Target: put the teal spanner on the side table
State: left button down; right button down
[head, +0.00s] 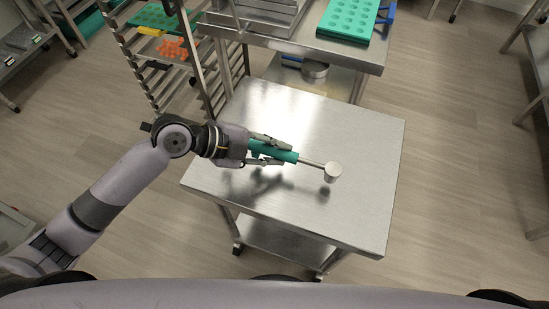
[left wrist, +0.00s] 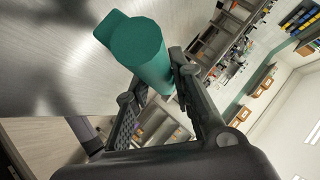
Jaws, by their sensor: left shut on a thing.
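The teal spanner has a thick teal handle (head: 287,156), a thin metal shaft and a round metal head (head: 333,172). My left gripper (head: 270,149) is shut on the handle, and the head points right. The handle's end also shows between the fingers in the left wrist view (left wrist: 141,45). The spanner is over the steel side table (head: 345,218), roughly level. Shadows below the spanner and gripper suggest a small gap to the top, but I cannot tell its height. The part of the handle between the fingers is partly hidden. My right gripper is not in view.
The side table's top is bare around the spanner. Behind it stands a steel bench (head: 370,58) with a green mould tray (head: 348,16). A rack (head: 150,75) with trays and orange pieces (head: 173,48) stands at the back left. Floor is open right of the table.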

pick_arm(q)
notch_tip(320, 180, down, 3)
jog(key=shift+f, duration=0.2)
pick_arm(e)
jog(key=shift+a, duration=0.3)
pick_arm(q)
jog(key=shift+f, duration=0.15)
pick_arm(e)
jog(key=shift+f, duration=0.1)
pick_arm(q)
jog(key=c, duration=1.4)
grip_release()
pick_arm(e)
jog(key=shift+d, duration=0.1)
